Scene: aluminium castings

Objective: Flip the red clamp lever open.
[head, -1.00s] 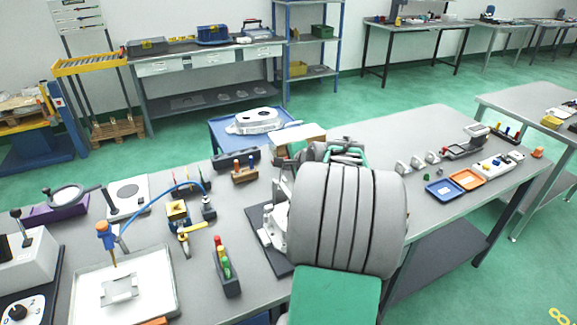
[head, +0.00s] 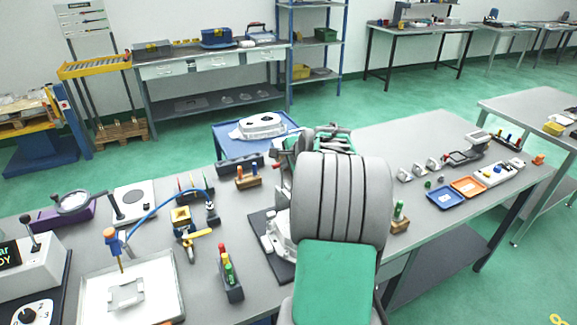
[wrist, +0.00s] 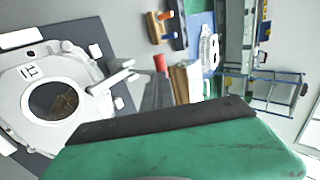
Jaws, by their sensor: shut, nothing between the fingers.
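The red clamp lever shows as a red grip (wrist: 160,63) in the wrist view, right of the casting. My gripper (wrist: 157,82) is shut and empty; its narrow grey fingers end just below the red grip. I cannot tell whether they touch it. A pale clamp arm (wrist: 117,76) lies left of the fingers, by the rim of the silver casting (wrist: 52,118) with its round opening. In the head view my own arm hides the gripper and most of the clamp; part of the casting (head: 276,236) shows at its left.
The casting sits on a dark plate (head: 262,222). A wooden block with coloured pegs (head: 247,178) stands behind it. A dark holder with red and green handles (head: 230,278) stands left. A blue cart (head: 237,150) with another casting is beyond the table. Trays (head: 445,198) lie right.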

